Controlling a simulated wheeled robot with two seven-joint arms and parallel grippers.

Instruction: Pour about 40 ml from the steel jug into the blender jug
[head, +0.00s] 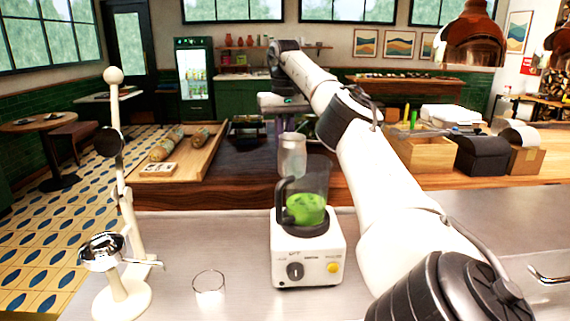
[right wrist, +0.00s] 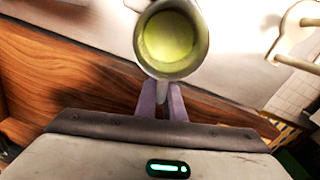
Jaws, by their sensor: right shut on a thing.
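The steel jug (head: 292,157) hangs just behind and left of the blender jug's top in the head view, looking about upright. In the right wrist view the steel jug (right wrist: 143,60) shows yellow-green liquid inside. My right gripper (right wrist: 162,98) is shut on the steel jug on its handle side. The blender jug (head: 318,175) is clear and stands on a white blender base (head: 307,252), with bright green contents in its lower part. No stream of liquid shows between the jugs. My left gripper is in neither view.
A cream lever press (head: 122,290) stands further left. Behind is a wooden counter with a bread board (head: 180,165) and boxes (head: 420,152). The counter between glass and blender is clear.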

